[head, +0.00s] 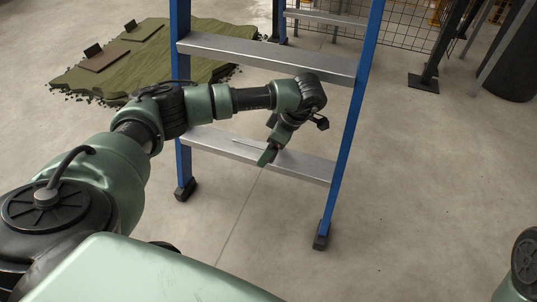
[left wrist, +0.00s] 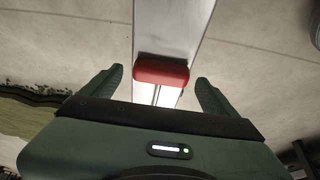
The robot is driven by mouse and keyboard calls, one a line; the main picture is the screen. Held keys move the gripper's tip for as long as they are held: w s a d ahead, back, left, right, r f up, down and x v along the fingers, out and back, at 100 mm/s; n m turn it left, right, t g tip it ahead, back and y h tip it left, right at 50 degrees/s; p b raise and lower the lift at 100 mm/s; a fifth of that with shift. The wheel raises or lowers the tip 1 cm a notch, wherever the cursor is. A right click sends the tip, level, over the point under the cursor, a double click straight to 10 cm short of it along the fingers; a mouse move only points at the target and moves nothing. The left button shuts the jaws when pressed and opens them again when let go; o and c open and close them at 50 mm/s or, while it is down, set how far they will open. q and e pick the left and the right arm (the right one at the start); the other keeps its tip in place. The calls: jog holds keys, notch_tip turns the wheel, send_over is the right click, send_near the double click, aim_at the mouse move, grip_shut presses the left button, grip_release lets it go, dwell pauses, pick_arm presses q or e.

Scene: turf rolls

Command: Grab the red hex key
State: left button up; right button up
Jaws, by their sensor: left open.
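The red hex key (left wrist: 161,72) lies on a metal ladder step (left wrist: 172,30). Its red handle runs crosswise between my left fingers in the left wrist view, and a thin shank runs from it toward the gripper body, which hides the rest. My left gripper (left wrist: 160,82) is open, with one finger on each side of the handle and a gap on both sides. In the head view my left gripper (head: 268,155) is over the lower ladder step (head: 310,168) and hides the red handle. My right gripper is out of view.
The blue stepladder (head: 355,110) stands right in front of me, with another step (head: 265,55) above my left forearm. Turf (head: 150,65) lies on the floor at the back left. A mesh fence (head: 410,25) and dark posts stand behind. The floor right of the ladder is clear.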

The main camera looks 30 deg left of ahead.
pick_arm(q)
jog(key=c, duration=1.5)
jog(key=shift+r, duration=0.1)
